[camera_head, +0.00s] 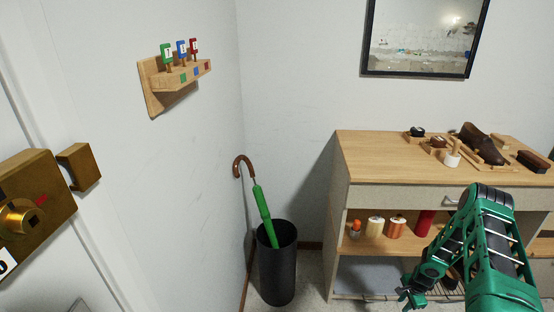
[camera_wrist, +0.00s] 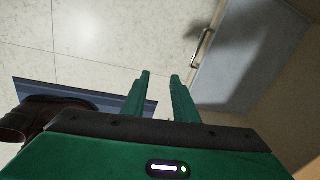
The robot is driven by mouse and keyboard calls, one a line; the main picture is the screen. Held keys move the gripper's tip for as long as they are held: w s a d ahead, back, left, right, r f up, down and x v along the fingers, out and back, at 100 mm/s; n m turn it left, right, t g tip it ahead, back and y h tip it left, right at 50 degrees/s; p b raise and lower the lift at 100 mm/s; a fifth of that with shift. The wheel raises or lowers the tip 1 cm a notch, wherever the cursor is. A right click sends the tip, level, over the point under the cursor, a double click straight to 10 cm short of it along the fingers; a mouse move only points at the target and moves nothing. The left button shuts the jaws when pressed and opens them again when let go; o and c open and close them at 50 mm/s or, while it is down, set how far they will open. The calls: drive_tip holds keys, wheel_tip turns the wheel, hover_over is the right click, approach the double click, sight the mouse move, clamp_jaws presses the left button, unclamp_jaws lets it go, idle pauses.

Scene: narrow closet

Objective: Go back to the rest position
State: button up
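My green arm comes in at the lower right in the head view, in front of the wooden cabinet (camera_head: 362,172). My gripper (camera_head: 408,294) hangs low in front of the cabinet's lower shelves. In the wrist view, my gripper (camera_wrist: 160,75) shows two green fingers apart with a gap between them and nothing held. Speckled floor lies beyond the fingertips.
In the head view, a black umbrella stand (camera_head: 277,275) holds a green umbrella (camera_head: 263,212) left of the cabinet. A key rack (camera_head: 165,85) hangs on the left wall, near a brass lock (camera_head: 30,205). A brown shoe (camera_head: 482,144) sits on the cabinet top.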

wheel_tip(320, 180, up, 24)
drive_tip(key=w+d+n, duration=0.2)
drive_tip(key=n, duration=0.2)
drive_tip(key=s+a+r+n+g+h, duration=0.1)
drive_tip(key=s+a+r, duration=0.15)
drive_tip(key=r, duration=0.75)
drive_tip(key=s+a+r+n+g, duration=0.1)
drive_tip(key=s+r, duration=0.3)
drive_tip(key=r, duration=0.7)
drive_tip(key=s+a+r+n, duration=0.2)
drive_tip(key=s+a+r, duration=0.4)
drive_tip(key=s+r, duration=0.4)
drive_tip(key=s+a+r+n, duration=0.2)
drive_tip(key=s+a+r, duration=0.3)
drive_tip(key=s+r, duration=0.5)
drive_tip(key=s+a+n+y, duration=0.1)
drive_tip(key=s+a, duration=0.4)
drive_tip(key=s, duration=0.5)
drive_tip(key=shift+f+y, duration=0.3)
